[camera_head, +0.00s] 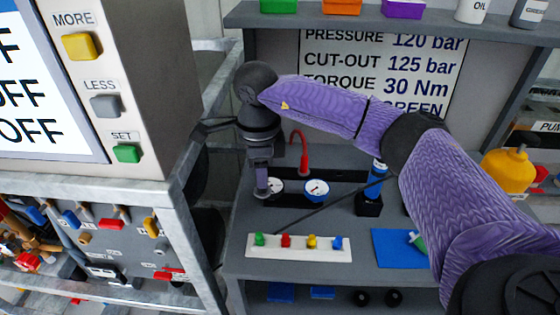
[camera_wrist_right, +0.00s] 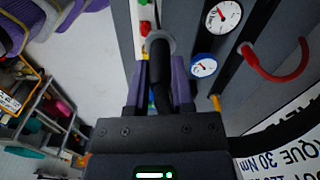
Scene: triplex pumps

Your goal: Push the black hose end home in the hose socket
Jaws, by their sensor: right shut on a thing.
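My right gripper (camera_head: 262,180) points down at the left end of the grey bench. In the right wrist view my right gripper (camera_wrist_right: 161,78) has its two purple fingers shut on the black hose end (camera_wrist_right: 158,62). The tip of the hose end meets a round grey ring, which looks like the hose socket (camera_wrist_right: 170,38). The hose end looks roughly in line with it. How deep it sits is hidden by the hose end itself. In the head view the hose end is mostly hidden by the gripper. My left gripper is not in view.
Two round gauges, one white (camera_head: 275,186) and one blue-rimmed (camera_head: 316,190), stand close to the right of the gripper. A red hose (camera_head: 304,155) rises behind. A white strip (camera_head: 300,254) with coloured knobs lies in front. A grey control cabinet (camera_head: 140,60) stands left.

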